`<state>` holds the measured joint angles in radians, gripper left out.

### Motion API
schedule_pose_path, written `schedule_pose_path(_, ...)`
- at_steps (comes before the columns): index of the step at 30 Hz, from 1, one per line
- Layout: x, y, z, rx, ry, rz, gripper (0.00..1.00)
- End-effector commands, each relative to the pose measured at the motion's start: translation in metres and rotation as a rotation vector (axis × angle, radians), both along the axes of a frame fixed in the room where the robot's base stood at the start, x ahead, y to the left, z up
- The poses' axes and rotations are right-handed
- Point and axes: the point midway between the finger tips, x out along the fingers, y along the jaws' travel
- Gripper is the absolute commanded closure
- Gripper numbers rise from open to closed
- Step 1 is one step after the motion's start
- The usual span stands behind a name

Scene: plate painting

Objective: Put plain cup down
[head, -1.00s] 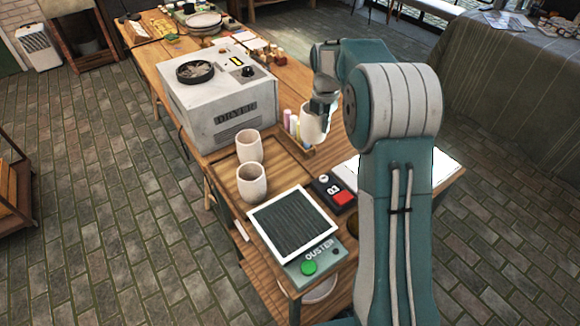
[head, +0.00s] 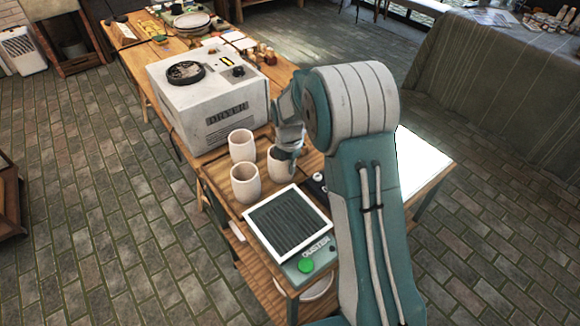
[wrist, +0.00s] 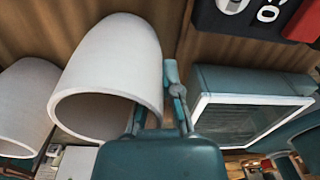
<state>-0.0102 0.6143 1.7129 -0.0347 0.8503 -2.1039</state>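The plain cup (head: 280,164) is pale and upright, just right of the two other pale cups over the wooden tray. My gripper (head: 291,150) is at its right rim. In the wrist view, my gripper (wrist: 157,112) straddles the right wall of the plain cup (wrist: 112,62), one finger at its mouth and one outside, and looks shut on it. The cup's base is at or very near the tray surface; I cannot tell if it touches. A second cup (wrist: 24,100) shows beside it at the left, with a small gap.
The two other cups (head: 242,146) (head: 245,183) stand to the left. The dryer (head: 208,98) is behind. A square-topped device with a green button (head: 288,222) is in front. A black and red box (wrist: 262,14) is near, mostly hidden by my arm in the head view.

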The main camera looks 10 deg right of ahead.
Motion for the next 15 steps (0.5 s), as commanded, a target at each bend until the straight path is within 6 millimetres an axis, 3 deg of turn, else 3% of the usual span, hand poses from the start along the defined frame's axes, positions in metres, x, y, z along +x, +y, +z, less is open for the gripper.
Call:
schedule_pose_path(5,0.0002,-0.0003,0.0002,0.001,-0.001,0.0,1.0)
schedule_pose_path(6,0.0,-0.0005,-0.0002,0.0,0.0,0.0,0.82)
schedule_pose_path(8,0.0001,-0.0006,-0.0001,0.001,0.001,0.0,0.57)
schedule_pose_path(15,0.0002,-0.0003,0.0,0.0,0.0,0.0,0.57)
